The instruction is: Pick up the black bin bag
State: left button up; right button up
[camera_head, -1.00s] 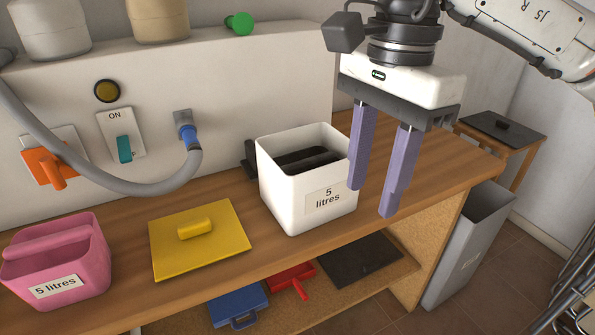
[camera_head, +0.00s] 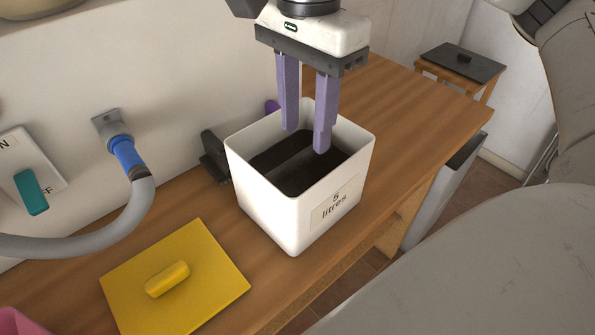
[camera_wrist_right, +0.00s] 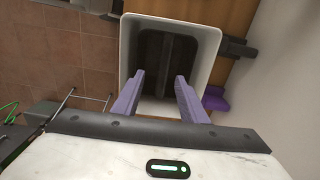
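I see no clear bin bag. Dark material (camera_head: 285,172) lies inside a white open box (camera_head: 262,207) labelled "5 litres" on the wooden bench; a raised dark bar or ridge crosses it. I cannot tell if this is the black bin bag. My right gripper (camera_head: 305,140) is open, its two purple fingers pointing down over the box opening, apart and empty. In the right wrist view, the fingers (camera_wrist_right: 160,98) stand before the white box (camera_wrist_right: 208,54) with the dark contents (camera_wrist_right: 165,60) beyond them. My left gripper is out of view.
A yellow lid (camera_head: 210,265) lies left of the box on the bench (camera_head: 400,108). A black fitting (camera_head: 213,155) and a purple thing (camera_head: 272,106) are close behind the box. A grey bin (camera_head: 440,190) stands beyond the bench's right end, near a small table with a black lid (camera_head: 462,62).

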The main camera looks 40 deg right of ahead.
aim_at(300, 156)
jog(key=f, duration=0.5)
jog(key=shift+w+a+f+p, duration=0.2)
jog(key=shift+w+f+p, duration=0.1)
jog(key=shift+w, duration=0.05)
grip_shut()
